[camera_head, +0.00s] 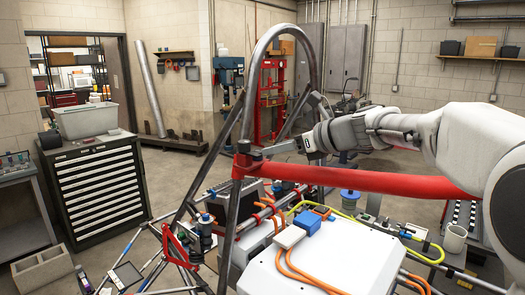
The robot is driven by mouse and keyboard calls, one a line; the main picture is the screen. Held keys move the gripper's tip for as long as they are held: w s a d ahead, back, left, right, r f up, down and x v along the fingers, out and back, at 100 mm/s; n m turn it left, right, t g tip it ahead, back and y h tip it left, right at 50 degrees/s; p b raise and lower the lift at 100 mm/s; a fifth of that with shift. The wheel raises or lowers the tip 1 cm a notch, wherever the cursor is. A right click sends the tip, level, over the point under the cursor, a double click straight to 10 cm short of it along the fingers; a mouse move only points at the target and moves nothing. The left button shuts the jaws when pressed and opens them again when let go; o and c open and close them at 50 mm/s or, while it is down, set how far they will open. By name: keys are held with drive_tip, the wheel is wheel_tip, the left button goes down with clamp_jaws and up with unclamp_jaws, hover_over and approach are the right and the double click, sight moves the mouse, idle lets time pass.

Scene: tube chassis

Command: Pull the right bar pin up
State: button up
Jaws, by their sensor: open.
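A red padded bar (360,179) runs across the tube chassis from the roll hoop (309,60) towards the right. Its left end meets a red clamp (243,147) on a dark upright tube. My gripper (268,152) reaches in from the right, just above the bar's left end and close to the clamp. Its jaws are open and it appears to hold nothing. I cannot make out a pin clearly. The bar's right end is hidden behind my arm. I cannot tell whether the fingers touch the clamp.
A white box (340,262) with orange cables lies inside the chassis below the bar. Dark chassis tubes (232,215) stand close to my gripper on the left. A drawer cabinet (97,190) stands at the left. Open floor (175,170) lies beyond the chassis.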

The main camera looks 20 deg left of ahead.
sight(262, 161)
drive_tip(key=x, duration=0.6)
clamp_jaws()
drive_tip(key=shift+d, duration=0.1)
idle(1.2)
